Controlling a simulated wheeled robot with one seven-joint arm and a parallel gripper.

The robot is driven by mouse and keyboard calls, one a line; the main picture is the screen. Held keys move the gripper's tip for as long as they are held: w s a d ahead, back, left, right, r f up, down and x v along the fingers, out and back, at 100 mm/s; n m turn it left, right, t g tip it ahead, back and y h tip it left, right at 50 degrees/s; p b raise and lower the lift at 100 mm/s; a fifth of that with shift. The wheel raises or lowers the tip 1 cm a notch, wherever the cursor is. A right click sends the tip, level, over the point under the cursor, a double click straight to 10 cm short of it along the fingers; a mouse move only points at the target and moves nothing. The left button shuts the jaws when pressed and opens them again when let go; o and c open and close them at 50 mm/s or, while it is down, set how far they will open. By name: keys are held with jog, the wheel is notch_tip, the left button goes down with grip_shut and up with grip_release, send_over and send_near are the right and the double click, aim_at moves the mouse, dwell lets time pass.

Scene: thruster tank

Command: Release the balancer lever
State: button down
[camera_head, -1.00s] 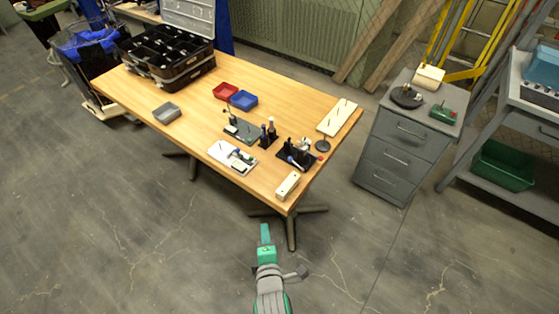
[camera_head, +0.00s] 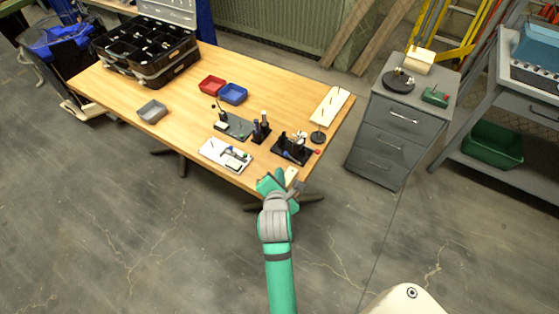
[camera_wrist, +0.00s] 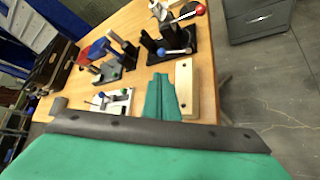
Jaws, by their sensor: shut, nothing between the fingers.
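My gripper (camera_head: 268,180) is at the near right edge of the wooden table (camera_head: 180,118), beside a pale block with holes (camera_head: 291,176). In the wrist view its green fingers (camera_wrist: 162,98) are together and empty, left of that block. Beyond them stands a black-based device (camera_head: 292,152) with a lever ending in a red knob (camera_head: 317,151). The wrist view shows that device (camera_wrist: 178,38), its red knob (camera_wrist: 200,9) and a blue-handled lever (camera_wrist: 176,51). My fingers are apart from the device. I cannot tell for certain which lever is the balancer's.
A white-based fixture (camera_head: 224,155) and a grey-based fixture (camera_head: 230,127) stand left of the device. A pale board with pegs (camera_head: 330,106) lies behind it. Red (camera_head: 212,85) and blue (camera_head: 233,94) trays are farther back. A grey drawer cabinet (camera_head: 395,140) stands to the right.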

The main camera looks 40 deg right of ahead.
aim_at(292, 159)
jog(key=shift+w, duration=0.1)
jog(key=x, duration=1)
jog(key=shift+a, duration=0.15)
